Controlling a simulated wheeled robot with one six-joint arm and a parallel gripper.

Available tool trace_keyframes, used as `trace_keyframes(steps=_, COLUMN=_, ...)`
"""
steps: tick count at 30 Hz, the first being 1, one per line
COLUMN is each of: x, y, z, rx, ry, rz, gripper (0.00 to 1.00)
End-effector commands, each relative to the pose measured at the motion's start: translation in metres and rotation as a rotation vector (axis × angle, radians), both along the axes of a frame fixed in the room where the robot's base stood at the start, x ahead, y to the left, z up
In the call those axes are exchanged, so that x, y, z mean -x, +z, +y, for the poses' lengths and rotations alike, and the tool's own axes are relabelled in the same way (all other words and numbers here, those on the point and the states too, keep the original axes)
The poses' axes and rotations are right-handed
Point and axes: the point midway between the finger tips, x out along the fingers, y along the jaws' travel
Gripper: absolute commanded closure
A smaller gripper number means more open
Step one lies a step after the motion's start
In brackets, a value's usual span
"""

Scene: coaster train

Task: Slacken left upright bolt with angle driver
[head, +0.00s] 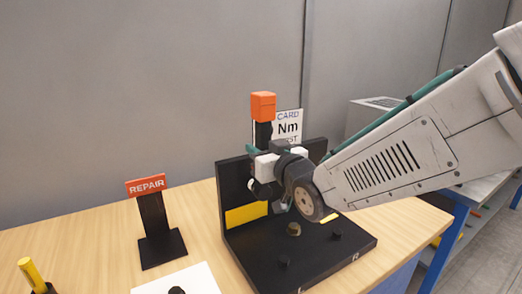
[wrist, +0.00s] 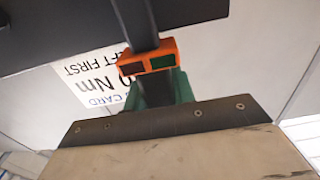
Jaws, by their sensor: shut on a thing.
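My gripper (head: 264,150) is at the fixture's upright plate in the head view, its teal fingers shut on the angle driver. The driver has an orange block (head: 263,105) on top of a dark body; its lower end is hidden behind my wrist. In the wrist view the driver's orange collar (wrist: 148,62) shows a dark red and a green window, with a black shaft running up past it. The black fixture (head: 232,190) has an upright plate and a flat base. I cannot make out the left upright bolt; my gripper and wrist cover much of the plate.
The base carries a brass-coloured bolt (head: 294,229) and two dark knobs (head: 284,262). A white torque card (head: 289,125) stands behind the fixture. A REPAIR stand (head: 154,220), white sheet (head: 190,280) and yellow-handled item (head: 31,272) are to the left. The bench between is clear.

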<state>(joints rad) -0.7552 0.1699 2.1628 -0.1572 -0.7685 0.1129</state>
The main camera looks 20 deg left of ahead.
Motion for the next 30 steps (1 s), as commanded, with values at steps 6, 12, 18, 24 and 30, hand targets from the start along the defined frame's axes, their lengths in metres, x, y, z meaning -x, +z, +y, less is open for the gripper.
trace_keyframes(steps=6, x=-0.0018, y=0.0029, z=0.0021, rx=-0.005, ry=0.000, rz=-0.004, gripper=1.00)
trace_keyframes(steps=12, x=-0.0030, y=0.0029, z=0.0037, rx=-0.005, ry=0.000, rz=-0.004, gripper=1.00)
trace_keyframes(steps=18, x=-0.0045, y=0.0029, z=0.0052, rx=-0.005, ry=0.000, rz=-0.004, gripper=1.00)
trace_keyframes(steps=24, x=-0.0057, y=0.0029, z=0.0068, rx=-0.005, ry=0.000, rz=-0.004, gripper=1.00)
trace_keyframes(steps=30, x=-0.0064, y=0.0030, z=0.0075, rx=-0.005, ry=0.000, rz=-0.004, gripper=1.00)
